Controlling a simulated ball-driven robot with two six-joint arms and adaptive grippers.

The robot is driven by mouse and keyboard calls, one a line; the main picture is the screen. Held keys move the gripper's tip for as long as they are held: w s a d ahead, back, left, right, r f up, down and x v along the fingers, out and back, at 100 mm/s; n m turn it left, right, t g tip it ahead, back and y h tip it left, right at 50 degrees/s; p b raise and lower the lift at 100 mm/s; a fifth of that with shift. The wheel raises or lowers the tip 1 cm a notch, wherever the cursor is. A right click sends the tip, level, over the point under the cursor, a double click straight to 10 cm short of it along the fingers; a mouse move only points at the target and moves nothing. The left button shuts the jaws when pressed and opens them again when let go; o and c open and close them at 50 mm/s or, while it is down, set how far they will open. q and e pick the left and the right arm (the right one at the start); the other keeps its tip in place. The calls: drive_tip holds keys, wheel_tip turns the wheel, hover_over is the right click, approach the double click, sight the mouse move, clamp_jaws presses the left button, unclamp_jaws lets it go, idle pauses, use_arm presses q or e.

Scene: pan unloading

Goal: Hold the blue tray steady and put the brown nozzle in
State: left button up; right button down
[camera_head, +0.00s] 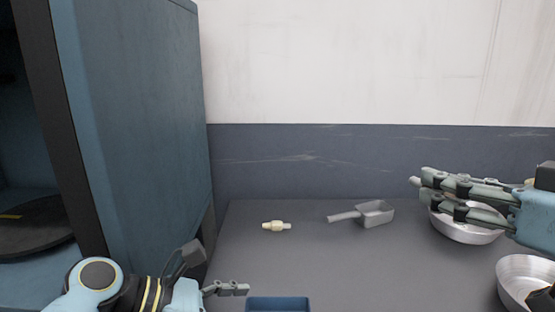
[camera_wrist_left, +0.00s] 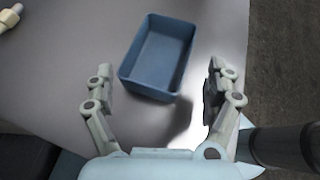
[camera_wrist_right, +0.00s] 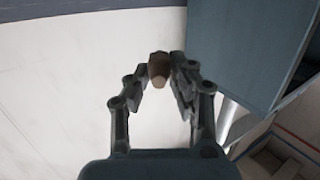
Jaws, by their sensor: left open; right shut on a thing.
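The blue tray (camera_head: 278,303) shows only its far part at the bottom edge of the head view. In the left wrist view the blue tray (camera_wrist_left: 137,55) stands empty on the table. My left gripper (camera_wrist_left: 160,70) is open, its fingers apart on the tray's near side, not closed on it. In the head view my left gripper (camera_head: 230,288) is left of the tray. My right gripper (camera_head: 425,188) is raised over a metal bowl at the right. In the right wrist view my right gripper (camera_wrist_right: 159,68) is shut on the brown nozzle (camera_wrist_right: 158,73) at its fingertips.
A cream and yellow nozzle-like piece (camera_head: 276,226) lies on the dark table, beside a grey scoop (camera_head: 374,214). Metal bowls stand at the right, one under my right gripper (camera_head: 465,234) and one nearer (camera_head: 520,262). A tall blue cabinet (camera_head: 140,120) borders the left. The table's middle is clear.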

use_arm(q)
drive_tip(key=shift+b+x, duration=1.05)
drive_tip(key=shift+x, duration=1.45)
use_arm(e)
drive_tip(key=shift+f, duration=1.35)
use_arm(q)
drive_tip(key=c, duration=0.7)
drive_tip(key=o, duration=0.9)
drive_tip(key=shift+o, duration=0.2)
